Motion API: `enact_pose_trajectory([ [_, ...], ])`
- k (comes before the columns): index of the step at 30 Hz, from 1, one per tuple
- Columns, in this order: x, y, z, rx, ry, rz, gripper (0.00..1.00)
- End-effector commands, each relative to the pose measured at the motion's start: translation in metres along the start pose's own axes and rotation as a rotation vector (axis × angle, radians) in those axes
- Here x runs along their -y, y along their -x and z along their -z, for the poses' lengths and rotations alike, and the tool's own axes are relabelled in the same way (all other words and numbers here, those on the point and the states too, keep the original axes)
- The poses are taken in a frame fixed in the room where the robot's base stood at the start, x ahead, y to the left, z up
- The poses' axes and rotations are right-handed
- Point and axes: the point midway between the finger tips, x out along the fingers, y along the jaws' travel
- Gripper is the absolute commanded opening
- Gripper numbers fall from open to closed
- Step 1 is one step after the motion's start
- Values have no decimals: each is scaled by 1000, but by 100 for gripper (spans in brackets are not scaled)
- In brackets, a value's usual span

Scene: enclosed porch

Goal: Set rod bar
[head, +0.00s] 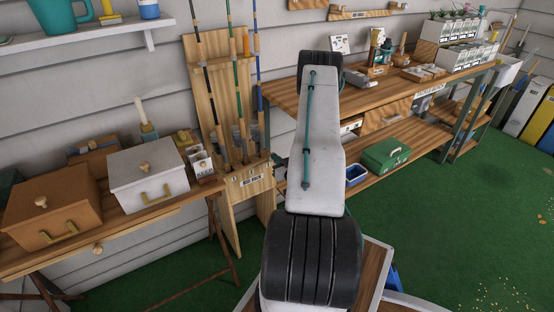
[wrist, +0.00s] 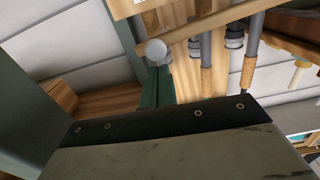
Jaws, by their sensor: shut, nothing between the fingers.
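The wooden rod rack (head: 217,85) stands against the wall in the head view, with a label on its lower front. Three upright rods lean in it: a dark one (head: 208,92), a green one (head: 234,85) and a blue one (head: 259,95). In the wrist view, a slanting wooden bar (wrist: 215,22) crosses in front of the rod handles (wrist: 206,65). A pale round knob (wrist: 156,50) shows at the bar's lower left end. My gripper (wrist: 157,72) has its green fingers together, just short of the knob; contact is unclear. In the head view my arm hides the gripper.
A side table (head: 110,222) with a brown box (head: 48,208) and a white box (head: 148,178) stands left of the rack. A workbench (head: 385,92) with a green case (head: 386,154) on its lower shelf stands right.

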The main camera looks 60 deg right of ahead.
Motion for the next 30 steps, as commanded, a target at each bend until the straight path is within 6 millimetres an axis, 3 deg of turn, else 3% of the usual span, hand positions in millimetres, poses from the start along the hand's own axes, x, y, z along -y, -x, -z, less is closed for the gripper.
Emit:
enact_pose_trajectory([
  [8, -7, 0, -28, 1, -131, 0, 0],
  [19, -6, 0, -31, 3, -147, 1, 0],
  [23, -7, 1, -23, 2, -146, 2, 0],
  [29, -7, 5, 14, -4, -143, 7, 0],
  [30, -6, 17, 10, 2, -149, 4, 0],
])
